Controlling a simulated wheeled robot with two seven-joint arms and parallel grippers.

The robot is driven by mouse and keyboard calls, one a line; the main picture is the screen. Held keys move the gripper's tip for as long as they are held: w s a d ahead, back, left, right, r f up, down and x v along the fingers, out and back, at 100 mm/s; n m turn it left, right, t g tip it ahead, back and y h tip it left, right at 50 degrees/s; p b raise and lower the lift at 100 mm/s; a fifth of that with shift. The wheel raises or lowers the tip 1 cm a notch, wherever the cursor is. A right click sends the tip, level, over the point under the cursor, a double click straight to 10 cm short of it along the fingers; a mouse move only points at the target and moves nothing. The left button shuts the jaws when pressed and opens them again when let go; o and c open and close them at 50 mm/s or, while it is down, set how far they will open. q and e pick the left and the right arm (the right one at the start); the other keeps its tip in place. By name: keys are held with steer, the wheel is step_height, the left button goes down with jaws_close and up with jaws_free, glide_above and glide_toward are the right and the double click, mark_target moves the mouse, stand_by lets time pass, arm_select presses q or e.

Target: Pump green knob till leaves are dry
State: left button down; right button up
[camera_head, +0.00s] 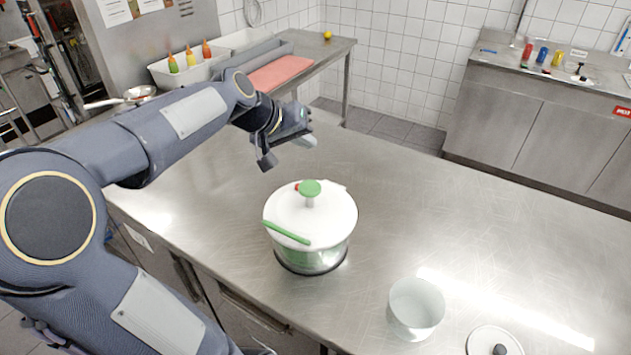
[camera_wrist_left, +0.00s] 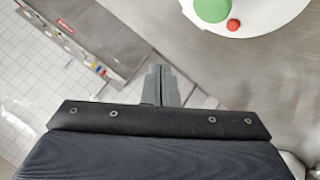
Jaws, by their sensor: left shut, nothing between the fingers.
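A salad spinner (camera_head: 312,225) with a white lid and a clear bowl stands upright on the steel counter. Its green knob (camera_head: 310,189) sits raised on a short stem at the lid's middle, with a small red button beside it. A green handle lies along the lid's front left edge. The green knob (camera_wrist_left: 212,9) and red button (camera_wrist_left: 233,24) also show at the top right of the left wrist view. My left gripper (camera_head: 268,160) is shut and empty, above the counter behind and left of the spinner, apart from it. No leaves can be made out. My right gripper is not seen.
A white translucent container (camera_head: 416,309) and a round lid with a dark knob (camera_head: 494,341) are on the counter at front right. A side table with a red board (camera_head: 281,73) and bottles stands behind left.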

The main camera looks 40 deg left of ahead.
arm_select(q)
steer(key=b, duration=0.6)
glide_above(306, 189)
step_height(306, 189, down, 8)
steer(key=shift+r, duration=0.2)
steer(key=shift+f+b, duration=0.6)
steer(key=shift+f, duration=0.05)
stand_by(1.2)
steer(key=shift+f+b, duration=0.4)
steer(key=shift+b, duration=0.1)
steer(key=shift+f+b, duration=1.65)
steer(key=shift+f, duration=0.15)
stand_by(1.3)
steer(key=shift+r, duration=0.1)
steer(key=shift+r+p, duration=1.7)
steer(key=shift+r, duration=0.45)
